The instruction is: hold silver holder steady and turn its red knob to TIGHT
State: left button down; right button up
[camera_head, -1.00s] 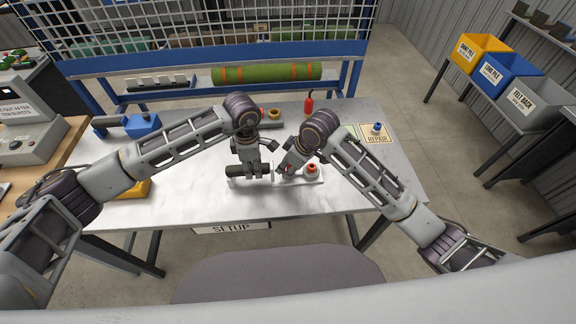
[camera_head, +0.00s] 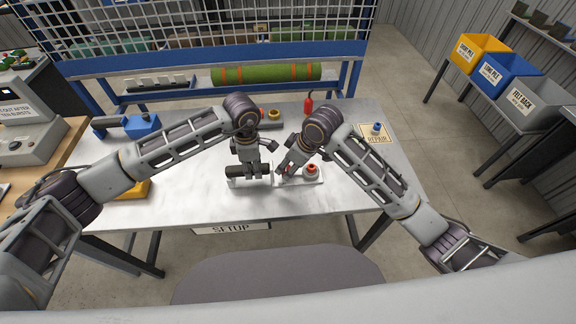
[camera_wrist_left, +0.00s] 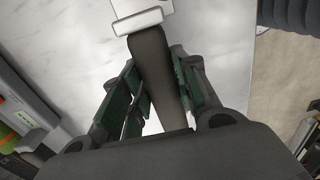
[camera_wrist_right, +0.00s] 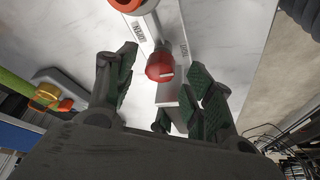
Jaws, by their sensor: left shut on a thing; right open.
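The silver holder (camera_head: 318,179) lies on the metal bench, with a dark grip (camera_head: 235,170) at its left end. My left gripper (camera_head: 250,172) is shut around this grip; the left wrist view shows the dark grip (camera_wrist_left: 155,65) between the fingers. In the head view that gripper (camera_head: 286,170) hides much of the knob.
A red-orange round part (camera_head: 311,168) sits at the holder's right end. A blue tool (camera_head: 142,124), a red bottle (camera_head: 308,104) and the REPAIR card (camera_head: 376,138) lie farther off. The bench front (camera_head: 200,212) is clear.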

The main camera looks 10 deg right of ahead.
jog(key=v, duration=1)
jog(key=shift+r, duration=0.15)
jog(key=shift+d, duration=0.1)
pick_arm(q)
jog(key=c, duration=1)
grip_release()
jog(key=shift+r, duration=0.1)
notch_tip(320, 180, up, 12)
jog(key=shift+s+f, duration=0.1)
jog(key=shift+f, duration=0.1)
pick_arm(e)
jog(key=shift+s, duration=0.15)
